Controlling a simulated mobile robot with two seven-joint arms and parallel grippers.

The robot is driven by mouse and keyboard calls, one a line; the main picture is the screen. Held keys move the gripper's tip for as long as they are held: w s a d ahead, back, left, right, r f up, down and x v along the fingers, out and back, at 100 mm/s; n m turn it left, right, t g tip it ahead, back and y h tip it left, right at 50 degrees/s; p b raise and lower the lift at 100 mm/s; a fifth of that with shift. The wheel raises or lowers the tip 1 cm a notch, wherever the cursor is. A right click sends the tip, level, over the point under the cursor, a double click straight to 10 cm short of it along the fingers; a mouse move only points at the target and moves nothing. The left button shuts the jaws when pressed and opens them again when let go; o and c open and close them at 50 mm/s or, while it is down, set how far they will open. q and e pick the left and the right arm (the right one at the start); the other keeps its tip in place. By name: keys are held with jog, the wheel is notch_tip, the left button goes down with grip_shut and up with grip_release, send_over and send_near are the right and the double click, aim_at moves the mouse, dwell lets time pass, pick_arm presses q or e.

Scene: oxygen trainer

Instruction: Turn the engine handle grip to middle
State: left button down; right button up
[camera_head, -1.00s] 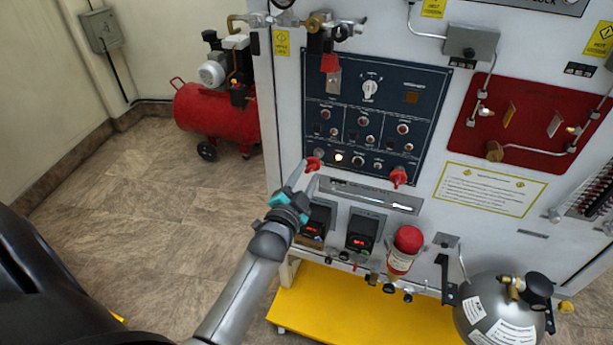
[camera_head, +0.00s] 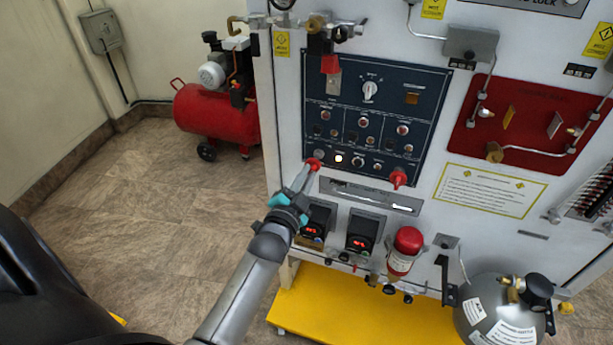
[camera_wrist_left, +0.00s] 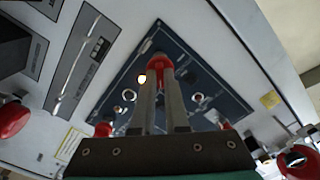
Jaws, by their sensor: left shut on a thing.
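The red handle grip (camera_head: 315,163) sits at the lower left corner of the dark blue control panel (camera_head: 340,102). My left gripper (camera_head: 306,173) reaches up to it from below, with its fingers shut on the red grip. In the left wrist view, the red grip (camera_wrist_left: 159,63) shows between the tips of the two long fingers (camera_wrist_left: 160,80). The fingers hide part of it, and I cannot tell its exact turn angle. A second red handle (camera_head: 398,178) sits at the panel's lower right corner, clear of the gripper. My right gripper is not in view.
Two small boxes with red displays (camera_head: 361,235) and a red-capped cylinder (camera_head: 407,241) stand below the panel. A grey gas tank (camera_head: 497,315) is at the lower right. A red compressor (camera_head: 215,112) stands on the floor at left. The floor between is clear.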

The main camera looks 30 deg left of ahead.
pick_arm(q)
jog(key=shift+n, duration=0.3)
jog(key=shift+n+p, duration=1.9)
jog(key=shift+n, duration=2.1)
jog(key=c, duration=0.9)
grip_release()
jog(key=p+v, duration=0.1)
jog(key=v, duration=1.4)
jog(key=shift+s+f+p, duration=0.1)
jog(key=shift+s+p, duration=0.05)
jog(key=shift+p, duration=0.15)
